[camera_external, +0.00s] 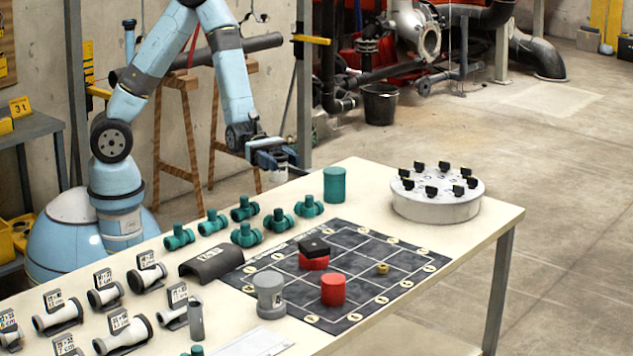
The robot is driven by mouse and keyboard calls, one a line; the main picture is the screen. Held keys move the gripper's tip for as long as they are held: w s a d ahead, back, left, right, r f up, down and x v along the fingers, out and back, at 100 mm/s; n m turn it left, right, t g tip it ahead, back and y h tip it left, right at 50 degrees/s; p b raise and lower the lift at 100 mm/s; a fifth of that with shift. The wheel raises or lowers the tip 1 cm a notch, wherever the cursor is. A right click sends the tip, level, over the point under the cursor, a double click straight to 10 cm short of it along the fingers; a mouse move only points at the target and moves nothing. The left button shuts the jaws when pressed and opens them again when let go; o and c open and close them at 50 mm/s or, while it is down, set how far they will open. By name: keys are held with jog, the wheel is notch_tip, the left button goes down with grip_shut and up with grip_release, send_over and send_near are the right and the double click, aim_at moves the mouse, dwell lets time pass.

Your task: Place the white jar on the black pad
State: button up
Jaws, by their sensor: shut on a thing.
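My gripper (272,160) is above the back edge of the table, shut on a small whitish cylinder that looks like the white jar (279,174). The fingers hide its upper part. A flat black block, perhaps the black pad (314,246), lies on top of a low red cylinder (314,262) on the dark grid mat (375,248). It is in front and to the right of my gripper, well apart from it. A grey lidded jar (270,296) stands upright at the mat's near left.
A red cylinder (333,289) and a small brass nut (382,268) are on the mat. A green cylinder (335,185) and several green pipe fittings (246,234) stand behind it. A round white stand (437,200) is at the right. White pipe pieces (58,316) fill the left.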

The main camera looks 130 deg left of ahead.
jog(key=shift+s+d+r, duration=0.15)
jog(key=shift+s+d, duration=0.05)
jog(key=shift+s, duration=0.25)
jog(key=shift+s+d+r+m+g+h, duration=0.1)
jog(key=shift+d+m+g+h, duration=0.45)
jog(key=shift+m+h, duration=0.35)
jog(key=shift+s+d+f+m+g+h, duration=0.1)
jog(key=shift+d+m+g+h, duration=0.45)
jog(key=shift+h, duration=0.55)
jog(key=shift+s+d+r+m+g+h, duration=0.1)
jog(key=shift+d+m+g+h, duration=0.25)
jog(key=shift+m+g+h, duration=0.45)
send_over(315, 248)
notch_tip(315, 248, down, 10)
jog(key=shift+a+r, duration=0.1)
jog(key=shift+f, duration=1.6)
jog(key=o, duration=1.2)
jog(key=shift+c, duration=0.2)
